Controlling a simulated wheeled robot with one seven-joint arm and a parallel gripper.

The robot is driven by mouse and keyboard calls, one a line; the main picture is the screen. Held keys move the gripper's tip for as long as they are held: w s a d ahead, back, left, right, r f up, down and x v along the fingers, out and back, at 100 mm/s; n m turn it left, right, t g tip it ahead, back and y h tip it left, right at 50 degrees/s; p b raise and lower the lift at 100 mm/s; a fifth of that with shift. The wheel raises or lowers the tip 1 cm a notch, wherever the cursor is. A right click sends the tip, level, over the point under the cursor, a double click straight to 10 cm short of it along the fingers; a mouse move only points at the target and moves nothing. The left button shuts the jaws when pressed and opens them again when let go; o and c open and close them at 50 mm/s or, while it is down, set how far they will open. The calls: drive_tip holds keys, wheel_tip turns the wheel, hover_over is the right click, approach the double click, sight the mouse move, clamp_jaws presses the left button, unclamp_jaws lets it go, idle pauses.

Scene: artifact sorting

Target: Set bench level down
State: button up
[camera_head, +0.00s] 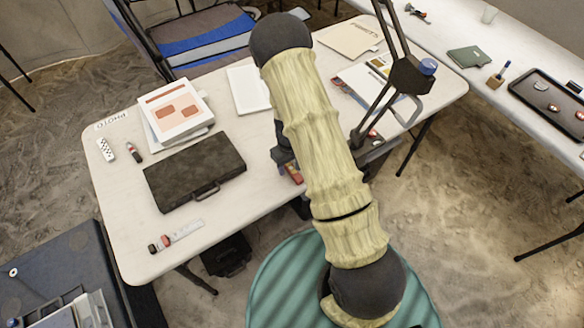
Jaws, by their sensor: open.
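My arm reaches over the white table (120,235) and hides much of its middle. A dark part of my gripper (284,156) shows at the left edge of my arm, low over the table's front edge. The fingertips are mostly hidden, and the gripper is open. A small red item (293,173) shows just below it, partly covered by my arm. I cannot tell for sure whether it is the bench level, or whether it touches the table. No other thing in view is clearly a bench level.
A dark case (195,170), a book stack (177,115), a white tray (248,90) and a clear tube with a red end (176,237) lie on the table. A black lamp (408,75) stands right of my arm. Bare tabletop shows around the case.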

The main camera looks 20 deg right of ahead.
drive_tip(key=shift+d+f, duration=0.1)
drive_tip(key=shift+f, duration=0.25)
drive_tip(key=shift+d, duration=0.1)
clamp_jaws()
